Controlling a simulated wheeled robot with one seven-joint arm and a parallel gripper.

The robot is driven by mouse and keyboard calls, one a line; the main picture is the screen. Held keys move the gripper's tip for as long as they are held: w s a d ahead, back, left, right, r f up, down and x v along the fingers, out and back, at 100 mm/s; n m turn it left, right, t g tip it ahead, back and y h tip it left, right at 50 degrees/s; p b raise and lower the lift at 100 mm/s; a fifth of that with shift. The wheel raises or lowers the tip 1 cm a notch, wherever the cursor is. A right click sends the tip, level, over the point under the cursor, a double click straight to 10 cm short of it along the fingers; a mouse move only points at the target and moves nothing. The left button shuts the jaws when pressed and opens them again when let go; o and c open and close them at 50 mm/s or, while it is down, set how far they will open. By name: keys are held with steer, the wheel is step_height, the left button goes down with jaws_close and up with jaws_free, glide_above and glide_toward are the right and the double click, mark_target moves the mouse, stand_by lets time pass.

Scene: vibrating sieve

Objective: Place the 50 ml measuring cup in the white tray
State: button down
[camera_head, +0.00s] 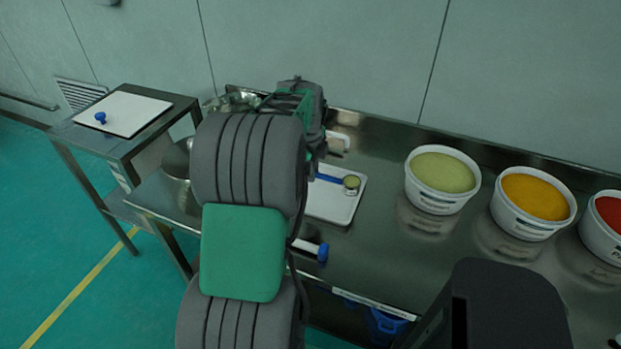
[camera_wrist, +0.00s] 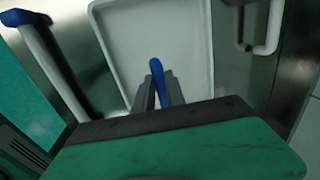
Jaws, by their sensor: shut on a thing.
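The measuring cup has a blue handle (camera_wrist: 156,72) and a small round bowl with yellowish contents (camera_head: 351,182). My gripper (camera_wrist: 158,92) is shut on the handle, which shows between its fingers in the wrist view. In that view the bowl is hidden. The white tray (camera_head: 333,211) lies on the steel table. It also shows behind the fingers in the wrist view (camera_wrist: 185,40). The cup appears over the tray in both views; I cannot tell whether it touches it.
Tubs of green (camera_head: 441,200), orange (camera_head: 532,228) and red (camera_head: 606,243) material stand to the right. A white-and-blue handle (camera_head: 310,248) is at the table's front. A metal bowl (camera_head: 234,102) is behind my arm. A side table with a white board (camera_head: 122,113) stands left.

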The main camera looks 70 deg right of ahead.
mark_target(311, 188)
steer(key=d+f, duration=0.1)
steer(key=w+d+f, duration=0.1)
steer(key=f, duration=0.1)
steer(key=shift+w+d+f, duration=0.15)
steer(key=shift+d, duration=0.1)
step_height(311, 188, down, 3)
steer(key=shift+r+p, duration=0.2)
steer(key=shift+p, duration=0.25)
steer(key=shift+d+f, duration=0.1)
steer(key=shift+f, duration=0.4)
steer(key=c, duration=1.4)
jaws_free()
